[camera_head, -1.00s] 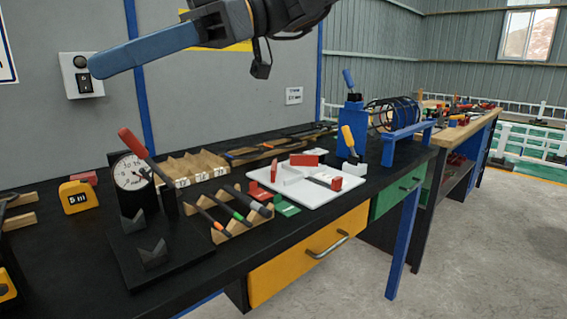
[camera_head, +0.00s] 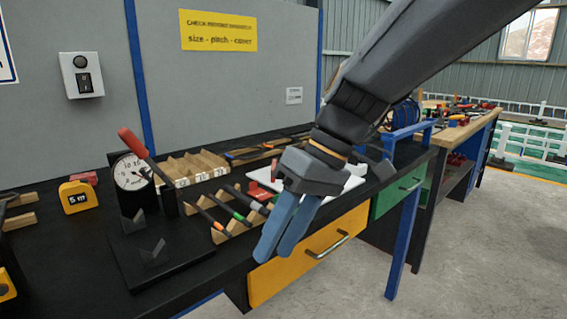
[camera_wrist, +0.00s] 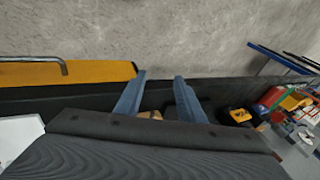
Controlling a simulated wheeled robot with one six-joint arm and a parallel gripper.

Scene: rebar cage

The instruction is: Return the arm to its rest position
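My gripper (camera_head: 276,250) hangs from my arm in front of the workbench's front edge, over the yellow drawer, with its blue fingers pointing down and to the left. In the wrist view my gripper (camera_wrist: 159,77) shows two blue fingers apart, with nothing between their tips. It is open and empty. My arm comes in from the upper right and hides part of the bench, including most of the white tray (camera_head: 354,182) and the far clamp area.
The black workbench (camera_head: 205,277) holds a dial gauge stand (camera_head: 133,175), a yellow tape measure (camera_head: 78,197), a wooden slotted rack (camera_head: 195,165) and several bars on a small rack (camera_head: 226,233). The yellow drawer (camera_head: 330,240) has a protruding handle. Open concrete floor (camera_head: 480,260) lies at the right.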

